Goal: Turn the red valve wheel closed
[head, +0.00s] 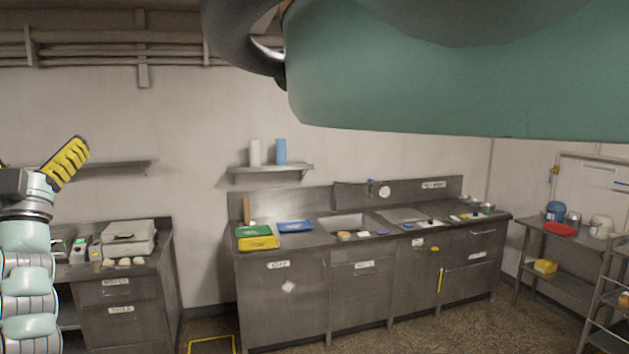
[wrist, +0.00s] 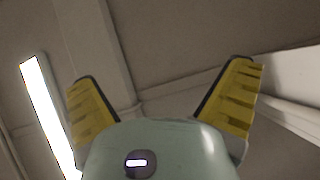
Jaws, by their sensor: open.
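No red valve wheel can be made out in either view. My gripper (wrist: 165,97) has its two yellow ribbed fingers spread wide in the wrist view, with nothing between them. It points up at the ceiling there. In the head view one yellow finger of it shows at the far left, raised in front of the wall and the left shelf. A large green part of my own body covers the top right of the head view and hides the wall behind it.
A long steel counter (head: 285,310) with a sink (head: 347,224) runs along the back wall. A yellow tray (head: 258,243), a green tray (head: 252,231) and a blue tray (head: 295,226) lie on it. A wall shelf (head: 270,169) is above. A rack (head: 605,310) stands right. Floor in front is open.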

